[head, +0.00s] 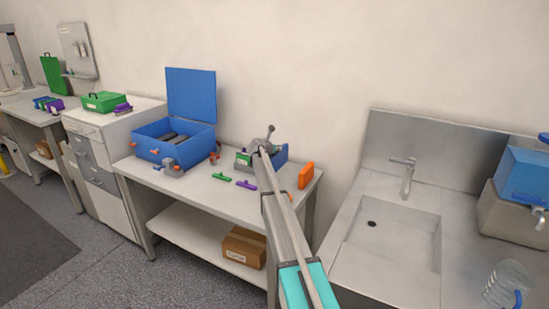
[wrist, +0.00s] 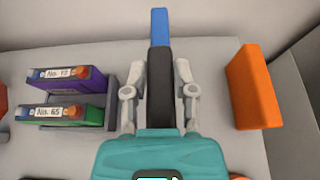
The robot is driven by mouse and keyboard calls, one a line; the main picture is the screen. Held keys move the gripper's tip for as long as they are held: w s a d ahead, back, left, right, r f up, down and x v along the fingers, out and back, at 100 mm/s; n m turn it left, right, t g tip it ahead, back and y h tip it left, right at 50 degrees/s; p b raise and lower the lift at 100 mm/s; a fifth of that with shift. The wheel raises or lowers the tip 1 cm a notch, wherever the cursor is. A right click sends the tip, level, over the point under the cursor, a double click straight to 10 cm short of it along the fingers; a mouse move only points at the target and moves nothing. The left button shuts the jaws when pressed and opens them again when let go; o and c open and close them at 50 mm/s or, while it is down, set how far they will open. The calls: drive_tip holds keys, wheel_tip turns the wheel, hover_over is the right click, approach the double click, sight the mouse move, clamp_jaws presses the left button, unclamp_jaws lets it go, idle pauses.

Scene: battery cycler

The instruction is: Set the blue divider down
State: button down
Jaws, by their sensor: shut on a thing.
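My gripper (wrist: 158,72) is shut on the blue divider (wrist: 159,27), which stands between its fingers in the wrist view. The divider's far end is blue, and a dark grey stretch lies between the fingers. In the head view my gripper (head: 263,146) is over the right part of the middle bench, and a blue piece (head: 281,155) shows just right of it. My arm partly hides this spot. I cannot tell whether the divider's lower edge touches the bench.
An orange block (wrist: 252,88) stands to the right, apart from my gripper. To the left, purple (wrist: 70,78) and green (wrist: 62,115) labelled modules sit in a grey holder. An open blue case (head: 175,138) stands farther left on the bench (head: 205,192). A sink (head: 385,232) is at right.

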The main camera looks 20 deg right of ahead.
sight(277, 154)
drive_tip(key=shift+w+d+f+b, duration=0.1)
drive_tip(key=shift+d+f+b, duration=0.4)
drive_tip(key=shift+f+b, duration=1.55)
drive_tip(key=shift+c, duration=2.2)
unclamp_jaws()
